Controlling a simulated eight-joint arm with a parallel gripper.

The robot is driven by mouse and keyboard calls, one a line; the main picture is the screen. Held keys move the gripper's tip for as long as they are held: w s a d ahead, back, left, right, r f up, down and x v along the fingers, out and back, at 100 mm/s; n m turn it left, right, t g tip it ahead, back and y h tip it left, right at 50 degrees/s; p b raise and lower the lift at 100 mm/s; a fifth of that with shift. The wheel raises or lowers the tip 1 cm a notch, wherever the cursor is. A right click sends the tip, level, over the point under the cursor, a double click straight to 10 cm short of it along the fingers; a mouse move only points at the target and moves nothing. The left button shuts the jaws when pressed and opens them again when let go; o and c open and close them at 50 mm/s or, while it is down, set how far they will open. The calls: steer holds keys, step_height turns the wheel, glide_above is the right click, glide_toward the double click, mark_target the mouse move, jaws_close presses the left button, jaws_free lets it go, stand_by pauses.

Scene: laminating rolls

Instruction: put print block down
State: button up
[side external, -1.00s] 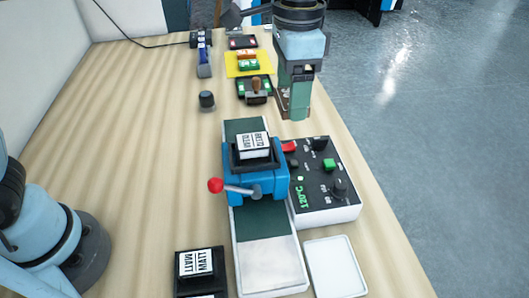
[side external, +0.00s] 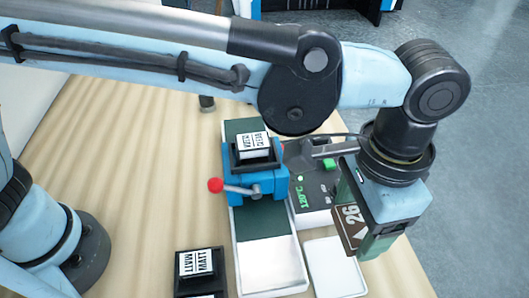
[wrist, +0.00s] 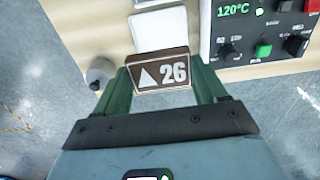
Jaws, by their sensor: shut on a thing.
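The print block is a brown block with a white triangle and "26" on its face. In the side external view the print block (side external: 350,228) is held between the green fingers of my gripper (side external: 362,228), at the right, near the white tray (side external: 335,268). In the wrist view the print block (wrist: 160,71) sits between the two green fingertips of my gripper (wrist: 160,82). My gripper is shut on it. The tray is white, shallow and empty where it shows; in the wrist view it also shows (wrist: 160,30), just beyond the block.
A blue laminating press (side external: 240,170) with a red-knobbed lever stands left of the tray. A control box (side external: 312,190) reading 120°C is behind the tray, partly hidden by my arm. A black holder with a MATT block (side external: 196,263) is at front left. The table's right edge is close.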

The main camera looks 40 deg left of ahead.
mark_target(333, 267)
step_height(333, 267, down, 13)
steer(key=shift+f, duration=0.1)
stand_by(0.5)
